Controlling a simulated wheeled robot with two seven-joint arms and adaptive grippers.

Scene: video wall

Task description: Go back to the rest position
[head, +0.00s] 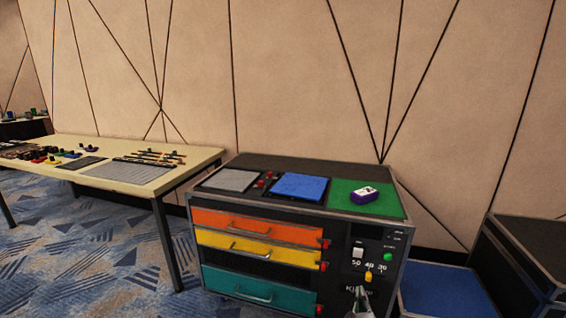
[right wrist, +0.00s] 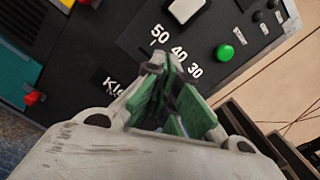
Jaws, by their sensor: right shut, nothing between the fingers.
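My right gripper (head: 362,296) is at the bottom of the head view, in front of the lower part of the cabinet's control panel. In the right wrist view my right gripper (right wrist: 163,68) is shut with its green-padded fingers together and nothing between them. The panel (right wrist: 215,75) behind it carries the numbers 50, 40 and 30, a white switch (right wrist: 185,18) and a green button (right wrist: 226,53). Whether the fingers touch the panel I cannot tell. My left gripper is not in view.
The cabinet has an orange drawer (head: 255,227), a yellow drawer (head: 255,248) and a teal drawer (head: 255,289), all apparently closed. A purple and white box (head: 364,194) lies on its green mat (head: 345,204). A table (head: 205,157) with tools stands left; dark cases (head: 520,250) stand right.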

